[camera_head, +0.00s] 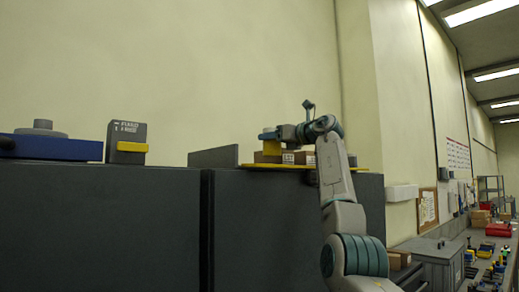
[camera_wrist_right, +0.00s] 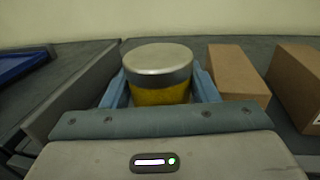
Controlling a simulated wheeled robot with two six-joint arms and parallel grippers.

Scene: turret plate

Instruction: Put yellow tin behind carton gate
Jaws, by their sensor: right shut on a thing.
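The yellow tin (camera_wrist_right: 160,92) has a grey lid and sits upright between the fingers of my right gripper (camera_wrist_right: 162,88). It shows small in the head view (camera_head: 269,137), above the cartons' level. My right gripper (camera_head: 278,133) is shut on it. Brown cartons (camera_wrist_right: 238,75) stand just right of the tin in the wrist view; a second carton (camera_wrist_right: 299,85) is further right. In the head view cartons (camera_head: 304,158) stand on a yellow plate (camera_head: 345,168), under and beside my gripper. The tin's underside is hidden. My left gripper is not in view.
A grey upright panel (camera_head: 213,157) stands left of the cartons, also in the wrist view (camera_wrist_right: 75,95). A dark labelled box (camera_head: 127,136) with a yellow part and a blue plate (camera_head: 60,148) stand further left. The dark top between box and panel looks clear.

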